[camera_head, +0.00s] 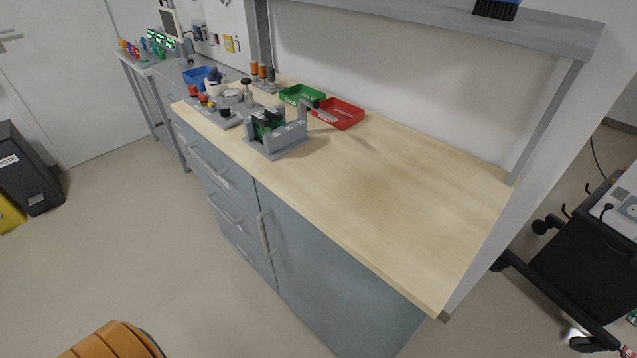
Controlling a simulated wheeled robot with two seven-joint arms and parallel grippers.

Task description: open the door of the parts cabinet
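A grey-blue door (335,287) sits under the right part of the wooden workbench, in the camera_head view. It looks shut and flush with the cabinet front. Its vertical bar handle (264,232) is near the door's left edge, beside the stack of drawers. The lower part of the door runs toward the bottom of the picture. Neither of my grippers is in view, so nothing is seen touching the handle.
Drawers (205,165) with bar handles are left of the door. The worktop (400,190) holds a grey fixture (277,138), a green bin (301,95) and a red bin (338,113). The floor (160,240) before the cabinet is clear. A black wheeled cart (580,250) stands right.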

